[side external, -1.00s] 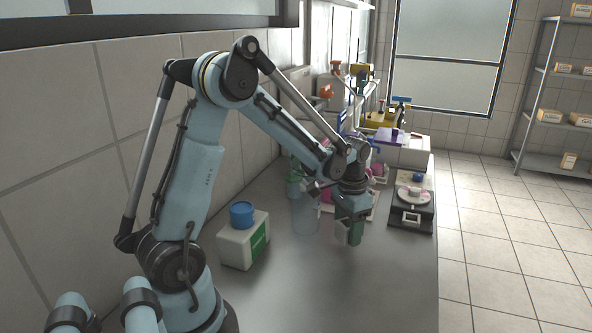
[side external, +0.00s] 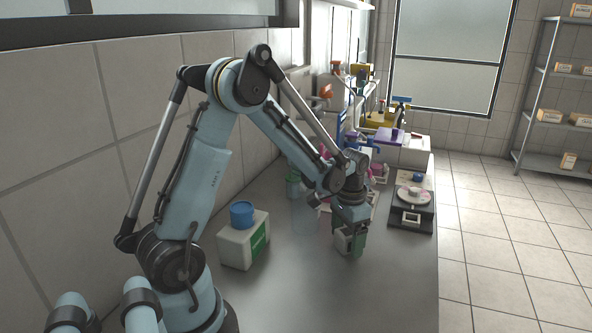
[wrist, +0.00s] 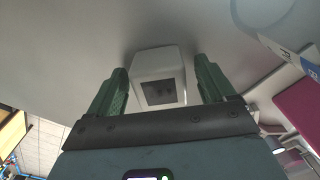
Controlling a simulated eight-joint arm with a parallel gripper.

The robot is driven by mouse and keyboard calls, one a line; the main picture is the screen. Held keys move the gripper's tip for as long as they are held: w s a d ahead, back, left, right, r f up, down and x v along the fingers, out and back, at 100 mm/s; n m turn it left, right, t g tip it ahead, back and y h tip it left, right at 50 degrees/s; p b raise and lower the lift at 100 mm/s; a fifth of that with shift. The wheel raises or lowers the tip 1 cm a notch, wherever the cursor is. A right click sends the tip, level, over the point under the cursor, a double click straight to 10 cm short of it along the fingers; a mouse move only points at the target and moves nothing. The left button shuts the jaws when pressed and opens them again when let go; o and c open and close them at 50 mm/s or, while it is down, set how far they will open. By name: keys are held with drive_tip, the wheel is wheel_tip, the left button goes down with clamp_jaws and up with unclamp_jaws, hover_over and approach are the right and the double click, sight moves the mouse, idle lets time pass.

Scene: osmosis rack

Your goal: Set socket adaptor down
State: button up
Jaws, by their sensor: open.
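The socket adaptor (wrist: 158,66) is a small white block with a dark socket face. In the wrist view it sits on the grey bench between my green fingers, with a gap on each side. My gripper (wrist: 160,75) is open around it, and neither finger appears to touch it. In the side view my gripper (side external: 350,243) is low over the front middle of the bench, and the white adaptor (side external: 342,241) shows partly beside a green finger.
A white canister with a blue lid (side external: 243,238) stands to the left. A black balance (side external: 412,203) stands at the right edge of the bench (side external: 345,300). Bottles and lab gear crowd the bench behind my gripper. The front of the bench is clear.

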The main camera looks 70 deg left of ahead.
sight(348, 232)
wheel_tip(348, 232, up, 12)
drive_tip(key=f, duration=0.1)
drive_tip(key=s+d+r+t, duration=0.2)
drive_tip(key=s+d+t, duration=0.5)
drive_tip(key=d, duration=0.5)
drive_tip(key=shift+s+r, duration=0.15)
drive_tip(key=shift+s, duration=0.7)
